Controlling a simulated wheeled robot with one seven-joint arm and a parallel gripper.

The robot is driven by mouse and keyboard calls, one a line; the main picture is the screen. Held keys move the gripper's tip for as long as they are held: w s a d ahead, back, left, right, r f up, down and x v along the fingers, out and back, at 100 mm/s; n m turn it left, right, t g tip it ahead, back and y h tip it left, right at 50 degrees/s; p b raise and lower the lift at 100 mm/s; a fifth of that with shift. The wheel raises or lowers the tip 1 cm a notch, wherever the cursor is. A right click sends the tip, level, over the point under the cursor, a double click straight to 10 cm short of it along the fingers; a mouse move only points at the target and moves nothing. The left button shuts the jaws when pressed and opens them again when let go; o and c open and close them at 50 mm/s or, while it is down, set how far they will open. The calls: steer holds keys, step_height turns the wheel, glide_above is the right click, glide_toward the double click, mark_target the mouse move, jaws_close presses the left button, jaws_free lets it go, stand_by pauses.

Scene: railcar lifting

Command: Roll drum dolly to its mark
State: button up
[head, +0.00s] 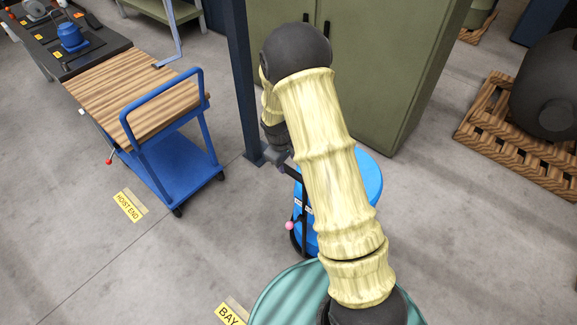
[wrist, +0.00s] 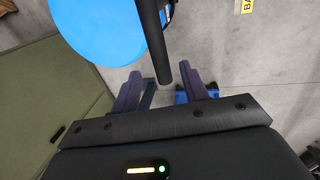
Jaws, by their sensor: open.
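The drum dolly carries a blue drum (head: 367,180), partly hidden behind my arm in the head view. Its black upright handle (head: 303,205) stands on the drum's left side. In the wrist view the blue drum (wrist: 100,30) is at the upper left, and the black handle bar (wrist: 150,35) runs down to between my two fingers. My gripper (wrist: 163,88) is open, with a finger on each side of the bar's end and gaps showing. In the head view my gripper (head: 279,160) is at the handle's top. A yellow BAY floor label (head: 229,315) shows at the bottom.
A blue cart (head: 175,180) with a wooden top stands left, near a HOIST END floor label (head: 129,206). A dark post (head: 238,80) and a green cabinet (head: 380,70) stand close behind the drum. A wooden pallet (head: 500,140) is right. Floor between cart and drum is clear.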

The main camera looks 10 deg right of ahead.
mark_target(289, 169)
steer(key=shift+w+d+f+p, duration=0.15)
steer(key=shift+d+f+p, duration=0.05)
steer(key=shift+f, duration=1)
steer(key=shift+w+d+f+p, duration=0.1)
steer(key=shift+d+f+p, duration=0.1)
steer(key=shift+f, duration=0.95)
jaws_close()
